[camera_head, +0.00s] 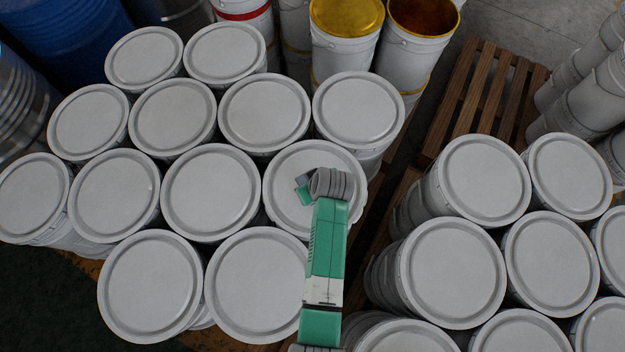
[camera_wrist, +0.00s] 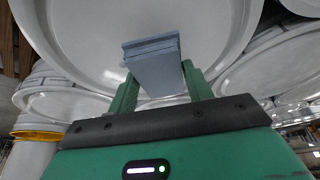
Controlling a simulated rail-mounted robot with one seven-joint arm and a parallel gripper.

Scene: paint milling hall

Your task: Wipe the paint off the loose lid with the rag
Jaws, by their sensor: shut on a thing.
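My gripper (camera_head: 303,189) is over the white lid (camera_head: 285,165) of the pail at the right end of the middle row in the head view. In the wrist view my gripper (camera_wrist: 160,80) has its two green fingers closed on the sides of a folded blue-grey rag (camera_wrist: 152,58). A small part of the rag (camera_head: 301,179) also shows in the head view. The big white lid (camera_wrist: 85,35) fills the wrist view beyond the rag. I cannot tell whether the rag touches it. No paint shows on the visible part, and my wrist hides some of it.
Closely packed lidded white pails (camera_head: 210,190) surround the lid. More pails (camera_head: 450,270) stand to the right, with a wooden pallet (camera_head: 480,95) behind. Yellow-rimmed pails (camera_head: 345,50) stand at the back, and a blue drum (camera_head: 60,45) is at the back left.

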